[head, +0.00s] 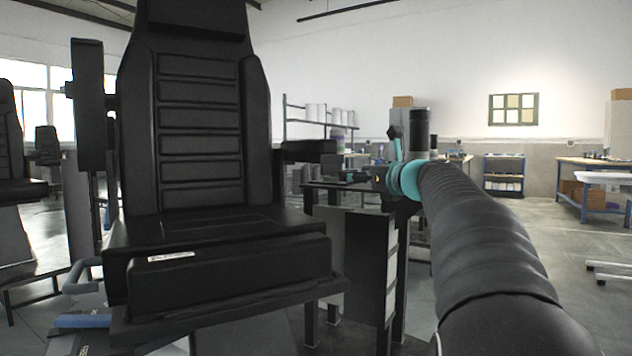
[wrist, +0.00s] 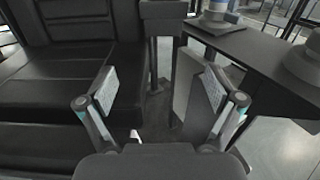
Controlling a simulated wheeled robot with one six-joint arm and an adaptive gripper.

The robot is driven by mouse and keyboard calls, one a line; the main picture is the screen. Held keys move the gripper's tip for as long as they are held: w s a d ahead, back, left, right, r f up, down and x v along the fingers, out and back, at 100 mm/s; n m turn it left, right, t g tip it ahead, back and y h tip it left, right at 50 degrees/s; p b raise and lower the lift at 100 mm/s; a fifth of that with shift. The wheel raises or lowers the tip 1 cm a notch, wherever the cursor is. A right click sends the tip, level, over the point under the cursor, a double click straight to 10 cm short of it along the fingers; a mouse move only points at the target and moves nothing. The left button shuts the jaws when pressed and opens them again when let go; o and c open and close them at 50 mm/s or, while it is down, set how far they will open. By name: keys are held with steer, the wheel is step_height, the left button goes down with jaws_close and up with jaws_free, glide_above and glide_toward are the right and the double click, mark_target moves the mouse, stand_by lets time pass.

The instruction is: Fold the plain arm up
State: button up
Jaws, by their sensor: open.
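A black padded seat (head: 200,120) stands at left in the head view. Its right arm (head: 308,149) looks plain and sticks out level beside the backrest. The front end of this arm (wrist: 163,12) shows at the top middle of the wrist view, beyond my fingertips. The seat's other arm (head: 88,95) stands upright at the left, with a small block on its side. My gripper (wrist: 160,85) is open and empty, beside the seat cushion (wrist: 75,75). It does not touch the level arm. In the head view my own arm partly hides the gripper.
A dark-topped table (wrist: 255,65) with round-based equipment stands close on the right in the wrist view. A narrow gap of floor lies between the seat and this table. Workbenches (head: 595,165) and shelving (head: 320,125) stand farther back. Another seat (head: 15,150) is at far left.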

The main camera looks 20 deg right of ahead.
mark_target(333, 169)
steer(key=w, duration=0.4)
steer(key=w+a, duration=0.1)
steer(key=w, duration=0.4)
steer(key=w+p, duration=0.1)
steer(key=w, duration=0.3)
steer(key=shift+w+a+r, duration=0.15)
steer(key=shift+w+a, duration=0.05)
steer(key=shift+w, duration=0.2)
